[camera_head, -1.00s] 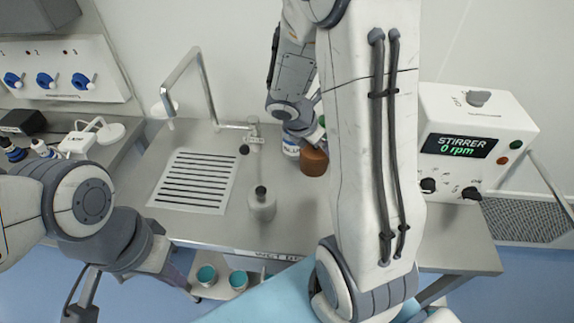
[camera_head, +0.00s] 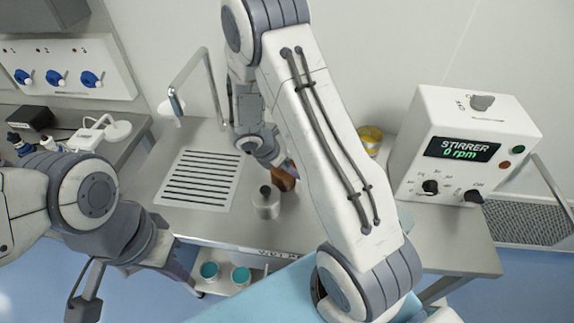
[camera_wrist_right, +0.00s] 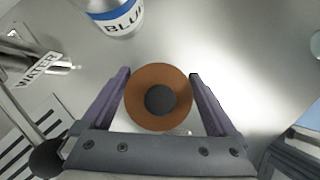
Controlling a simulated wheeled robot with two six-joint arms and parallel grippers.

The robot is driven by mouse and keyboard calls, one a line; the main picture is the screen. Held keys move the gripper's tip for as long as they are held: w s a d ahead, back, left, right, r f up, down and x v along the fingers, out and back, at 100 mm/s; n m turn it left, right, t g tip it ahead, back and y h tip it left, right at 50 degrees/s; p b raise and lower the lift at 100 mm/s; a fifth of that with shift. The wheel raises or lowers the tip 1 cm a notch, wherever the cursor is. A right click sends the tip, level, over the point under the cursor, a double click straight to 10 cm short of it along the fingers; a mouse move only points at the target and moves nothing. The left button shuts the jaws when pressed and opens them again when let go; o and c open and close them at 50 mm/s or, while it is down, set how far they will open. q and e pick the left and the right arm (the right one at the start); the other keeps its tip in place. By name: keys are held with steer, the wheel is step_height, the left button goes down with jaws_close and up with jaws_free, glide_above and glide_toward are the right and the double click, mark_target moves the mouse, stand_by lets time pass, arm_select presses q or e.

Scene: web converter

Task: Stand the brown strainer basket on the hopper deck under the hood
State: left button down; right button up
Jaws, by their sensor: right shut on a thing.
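A brown round thing (camera_head: 284,181) with a dark round middle is partly hidden by my right arm in the head view. The right wrist view shows it from above (camera_wrist_right: 160,73), between the two fingers of my right gripper (camera_wrist_right: 160,84), which is shut on it. I cannot tell from its look whether it is a strainer basket. Its base is hidden, so I cannot tell whether it touches the bench. My left gripper (camera_head: 85,303) hangs at the lower left, away from the bench; its jaws do not show clearly. No hood or hopper deck is recognisable.
A grey bottle with a dark cap (camera_head: 266,205) stands close to the brown thing. A bottle lettered BLU (camera_wrist_right: 118,20), a slatted drain (camera_head: 197,180), a tap (camera_head: 213,90), a yellow tin (camera_head: 369,138) and the stirrer box (camera_head: 465,150) are around. Teal cups (camera_head: 240,275) sit below the bench.

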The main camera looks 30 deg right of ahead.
steer(key=shift+f+b, duration=0.2)
steer(key=shift+b, duration=0.1)
steer(key=o, duration=1.1)
steer(key=shift+r, duration=0.1)
steer(key=shift+r, duration=0.1)
